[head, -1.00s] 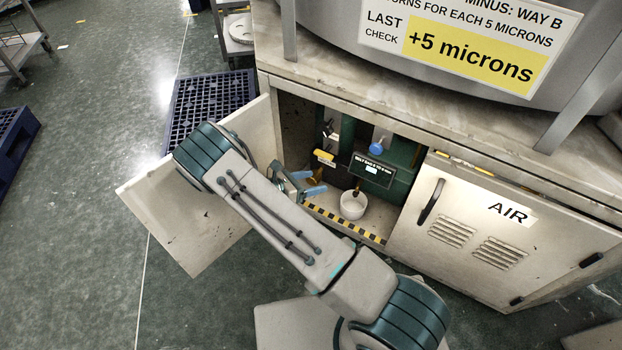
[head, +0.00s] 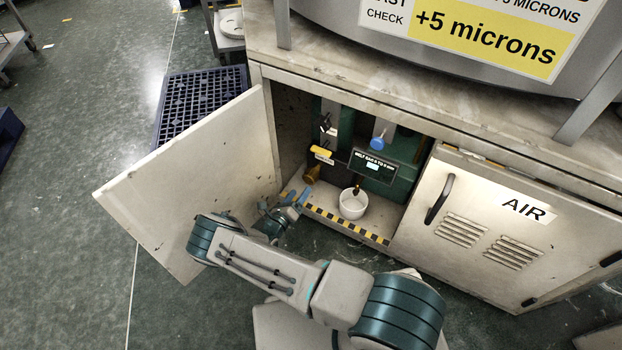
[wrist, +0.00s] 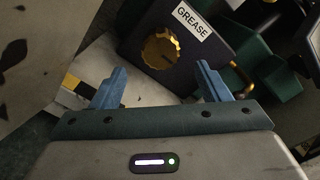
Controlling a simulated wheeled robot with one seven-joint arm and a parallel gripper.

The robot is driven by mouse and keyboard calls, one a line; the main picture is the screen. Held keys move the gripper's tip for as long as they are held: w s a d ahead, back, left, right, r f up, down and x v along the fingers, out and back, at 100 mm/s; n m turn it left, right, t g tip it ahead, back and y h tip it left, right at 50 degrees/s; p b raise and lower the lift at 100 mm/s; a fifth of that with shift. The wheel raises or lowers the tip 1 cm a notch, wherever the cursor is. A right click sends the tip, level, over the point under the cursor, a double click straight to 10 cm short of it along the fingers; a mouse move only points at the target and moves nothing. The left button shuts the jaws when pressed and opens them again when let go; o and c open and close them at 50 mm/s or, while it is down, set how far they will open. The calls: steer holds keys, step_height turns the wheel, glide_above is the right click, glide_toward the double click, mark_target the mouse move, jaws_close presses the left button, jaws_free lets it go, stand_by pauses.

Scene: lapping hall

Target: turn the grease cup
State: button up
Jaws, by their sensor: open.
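The grease cup (wrist: 165,52) shows in the wrist view as a round, ridged gold knob on a dark face, beside a white GREASE label (wrist: 193,18). In the head view it appears as a small brass piece (head: 311,173) low inside the open cupboard, at the left. My gripper (head: 294,198) is at the cupboard's lower left opening, below the cup. Its two blue fingers (wrist: 160,78) are apart and empty. In the wrist view the knob lies beyond the fingertips, roughly between them, with no contact visible.
The open door (head: 190,180) stands left of my gripper. A white cup (head: 352,204) sits on the cupboard floor behind a striped edge (head: 340,222). A blue knob (head: 377,143) and a display (head: 374,166) are further right. The AIR door (head: 500,225) is shut.

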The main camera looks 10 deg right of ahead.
mark_target(308, 181)
steer(key=b+x, duration=0.2)
steer(key=x, duration=0.7)
steer(key=shift+d, duration=0.1)
steer(key=c, duration=1)
